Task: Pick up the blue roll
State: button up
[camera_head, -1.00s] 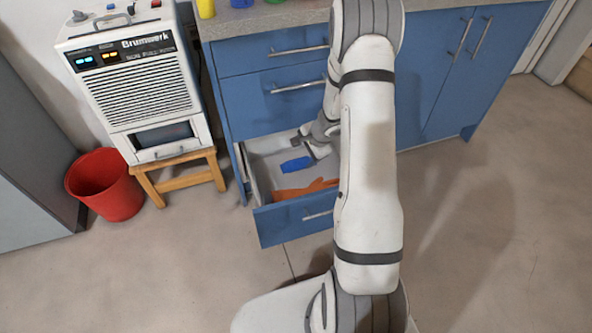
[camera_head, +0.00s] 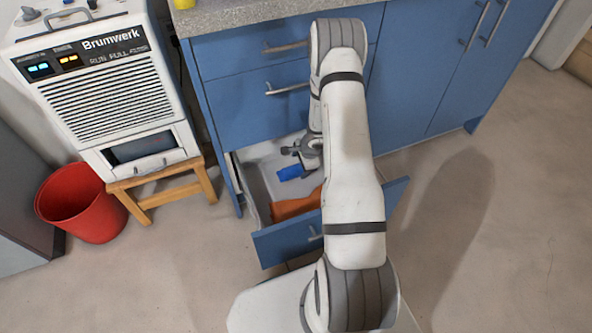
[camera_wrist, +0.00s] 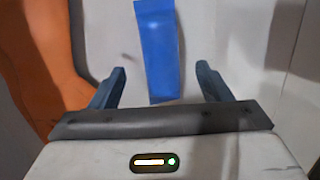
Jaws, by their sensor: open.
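The blue roll (camera_head: 289,173) lies in the open bottom drawer (camera_head: 290,243) of the blue cabinet. It also shows in the wrist view (camera_wrist: 159,52), lengthwise ahead of my gripper. My gripper (camera_wrist: 160,82) is open, its two dark fingertips apart, with the near end of the roll between them in the picture. Neither finger visibly touches the roll. In the head view my gripper (camera_head: 299,154) is at the drawer, just above the roll, partly covered by my arm.
An orange item (camera_head: 297,204), perhaps a glove, lies near the drawer front. The drawer walls enclose the space. A white Brumwerk machine (camera_head: 110,95) stands on a wooden stool (camera_head: 165,187), with a red bucket (camera_head: 82,207) beside it. Upper drawer handles (camera_head: 288,88) protrude above.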

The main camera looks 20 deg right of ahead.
aim_at(299, 168)
jog(key=x, duration=0.1)
jog(key=b+x, duration=0.1)
jog(key=x, duration=0.3)
jog(key=shift+w+d+f+b, duration=0.1)
jog(key=shift+d+f+b, duration=0.15)
jog(key=shift+b, duration=0.05)
jog(key=shift+r, duration=0.1)
jog(key=shift+c, duration=0.2)
jog(key=c, duration=1.1)
jog(key=shift+c, duration=0.2)
